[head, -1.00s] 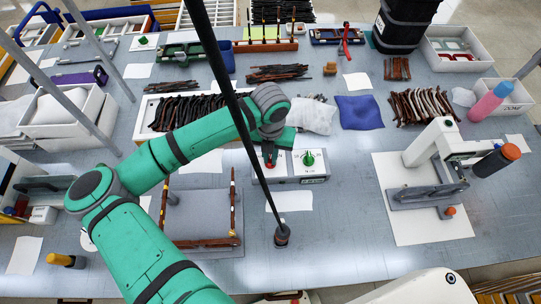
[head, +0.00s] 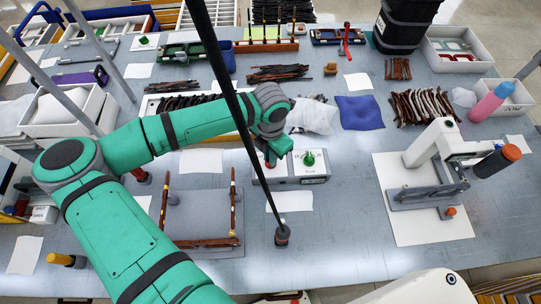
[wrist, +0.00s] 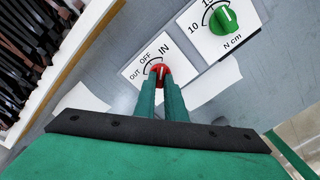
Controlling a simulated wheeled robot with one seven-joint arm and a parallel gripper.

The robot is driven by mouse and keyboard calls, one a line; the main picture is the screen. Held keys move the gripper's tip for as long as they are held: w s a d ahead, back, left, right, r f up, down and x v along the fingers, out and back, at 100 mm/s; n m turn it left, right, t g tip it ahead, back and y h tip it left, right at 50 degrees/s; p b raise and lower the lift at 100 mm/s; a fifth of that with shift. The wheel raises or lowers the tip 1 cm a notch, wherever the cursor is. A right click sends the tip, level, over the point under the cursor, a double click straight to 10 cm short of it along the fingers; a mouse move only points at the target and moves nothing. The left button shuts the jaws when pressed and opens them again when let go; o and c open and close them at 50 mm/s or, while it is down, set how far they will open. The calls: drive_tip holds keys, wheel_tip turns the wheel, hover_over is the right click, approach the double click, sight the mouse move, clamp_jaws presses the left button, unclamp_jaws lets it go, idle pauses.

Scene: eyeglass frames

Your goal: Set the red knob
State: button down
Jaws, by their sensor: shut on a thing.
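The red knob (wrist: 159,69) sits on a white plate (wrist: 133,71) marked OUT, OFF and IN. My gripper (wrist: 160,83) is shut on the red knob, with one green finger on each side. A pale mark on the knob points roughly up toward IN in the wrist view; the fingers hide part of the knob, so its exact setting is hard to read.
A green knob (head: 308,158) on a numbered N cm plate stands just right of the red knob. A thin dark pole (head: 246,118) crosses in front of my arm and ends near a black-based stand. An eyeglass frame fixture (head: 203,241) lies to the front left.

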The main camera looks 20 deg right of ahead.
idle(0.4)
drive_tip(key=c, duration=1.8)
unclamp_jaws()
drive_tip(key=shift+r, duration=0.1)
wheel_tip(320, 180, up, 11)
drive_tip(key=shift+f, duration=0.15)
drive_tip(key=shift+s, duration=0.1)
